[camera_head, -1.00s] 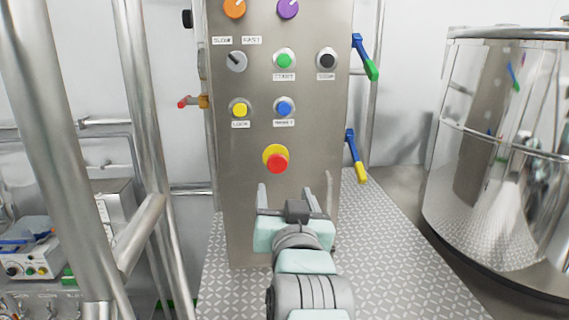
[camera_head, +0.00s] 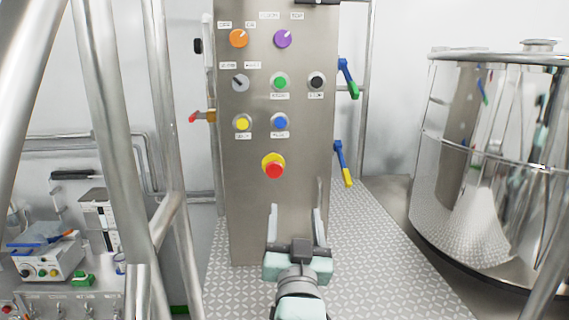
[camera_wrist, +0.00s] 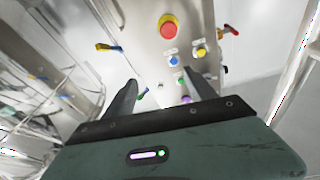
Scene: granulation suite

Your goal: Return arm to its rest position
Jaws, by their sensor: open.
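My gripper (camera_head: 296,226) is in front of the lower part of the steel control panel (camera_head: 275,200) in the head view. Its two fingers are parallel, spread apart and point up toward the panel. Nothing is between them. My arm runs down out of the bottom of the head view.
A large steel vessel (camera_head: 485,160) stands at the right. Steel posts (camera_head: 110,120) rise at the left, by a bench with a small button box (camera_head: 48,260). Patterned floor (camera_head: 400,270) lies open between the panel and vessel.

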